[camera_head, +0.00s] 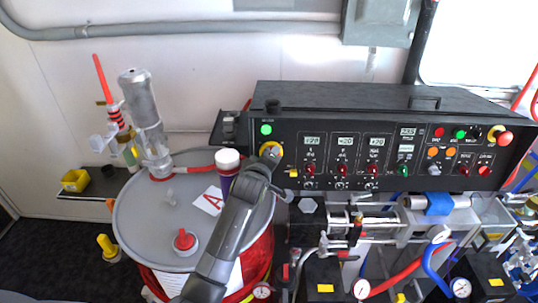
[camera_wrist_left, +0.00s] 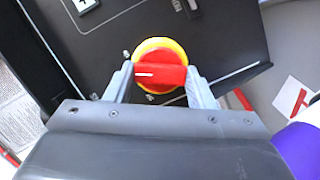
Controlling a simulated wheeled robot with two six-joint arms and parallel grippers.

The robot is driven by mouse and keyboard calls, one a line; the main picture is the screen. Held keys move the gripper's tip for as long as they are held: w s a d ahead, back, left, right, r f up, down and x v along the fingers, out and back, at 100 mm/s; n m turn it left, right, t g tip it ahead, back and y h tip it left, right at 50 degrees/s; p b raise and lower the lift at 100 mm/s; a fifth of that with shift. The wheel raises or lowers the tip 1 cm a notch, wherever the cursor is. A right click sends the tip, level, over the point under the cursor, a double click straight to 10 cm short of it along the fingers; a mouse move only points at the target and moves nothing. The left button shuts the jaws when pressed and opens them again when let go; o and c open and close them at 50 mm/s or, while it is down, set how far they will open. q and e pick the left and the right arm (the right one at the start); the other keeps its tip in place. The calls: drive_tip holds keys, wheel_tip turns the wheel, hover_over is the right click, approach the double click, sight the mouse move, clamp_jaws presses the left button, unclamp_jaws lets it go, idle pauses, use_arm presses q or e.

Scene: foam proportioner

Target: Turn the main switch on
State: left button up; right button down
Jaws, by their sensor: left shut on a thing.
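The main switch is a red rotary handle on a yellow round base, at the left end of the black control panel (camera_head: 325,180). In the left wrist view the red handle (camera_wrist_left: 160,75) lies roughly level across the picture, with a white mark on its left part. My left gripper (camera_head: 270,160) reaches up to the switch from below. Its two fingers (camera_wrist_left: 160,82) close on the handle from both sides. In the head view the gripper hides most of the switch, and only some yellow (camera_head: 271,147) shows. My right gripper is in neither view.
A green lamp (camera_head: 266,129) glows just above the switch, and the panel displays (camera_head: 345,141) show digits. A grey drum (camera_head: 140,225) stands left of my arm, with a purple, white-capped container (camera_head: 228,162) close beside the arm. Hoses and valves fill the space below the panel.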

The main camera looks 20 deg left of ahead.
use_arm(q)
drive_tip(key=shift+m+g, duration=0.3)
drive_tip(key=shift+m, duration=0.9)
drive_tip(key=o, duration=1)
drive_tip(key=shift+r, duration=0.1)
